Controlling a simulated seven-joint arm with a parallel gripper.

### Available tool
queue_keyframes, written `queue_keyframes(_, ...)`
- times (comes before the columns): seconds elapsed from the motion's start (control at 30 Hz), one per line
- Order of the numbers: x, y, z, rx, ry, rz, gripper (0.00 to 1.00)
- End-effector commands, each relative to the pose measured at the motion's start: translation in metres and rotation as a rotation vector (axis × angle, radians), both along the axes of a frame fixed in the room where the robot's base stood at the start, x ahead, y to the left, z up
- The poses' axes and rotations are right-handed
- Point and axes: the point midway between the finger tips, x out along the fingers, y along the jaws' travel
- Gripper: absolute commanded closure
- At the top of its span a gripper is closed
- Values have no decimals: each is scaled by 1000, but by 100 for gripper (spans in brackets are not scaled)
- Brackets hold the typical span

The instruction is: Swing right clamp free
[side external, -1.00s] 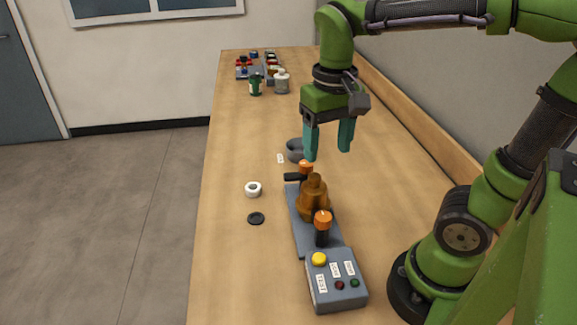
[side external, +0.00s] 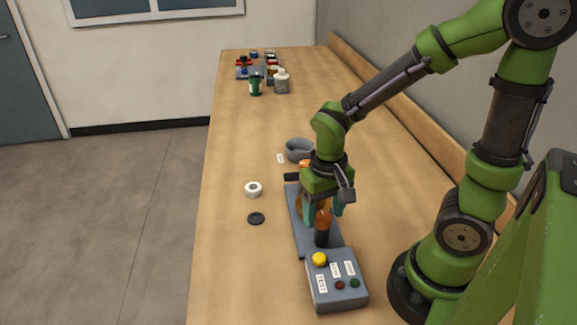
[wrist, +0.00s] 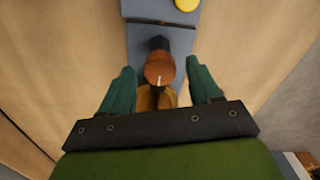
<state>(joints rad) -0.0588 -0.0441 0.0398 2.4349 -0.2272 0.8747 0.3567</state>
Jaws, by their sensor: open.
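The near clamp has an orange cap (side external: 323,221) on a black post and stands at the front end of the fixture plate. In the wrist view its orange cap (wrist: 159,68) lies between my two fingers. My gripper (side external: 324,209) is open, pointing down around this clamp, with a gap visible on both sides of the cap in the wrist view. The brown pump body (side external: 299,205) is mostly hidden behind my gripper. The far clamp's orange cap (side external: 304,163) is partly hidden, with its dark arm (side external: 290,177) sticking out left.
A grey control box (side external: 335,285) with a yellow button stands just in front of the clamp. A white ring (side external: 253,189) and a dark disc (side external: 256,218) lie left of the plate. A grey bowl (side external: 298,151) is behind. Several bottles and parts stand far back.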

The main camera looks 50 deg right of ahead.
Motion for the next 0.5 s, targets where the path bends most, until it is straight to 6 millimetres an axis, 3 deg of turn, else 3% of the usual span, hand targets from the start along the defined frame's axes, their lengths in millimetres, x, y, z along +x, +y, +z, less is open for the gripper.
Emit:
queue_keyframes(0.37,0,0,-7,0,0,1,37)
queue_keyframes(0.5,0,0,-7,0,-1,1,56)
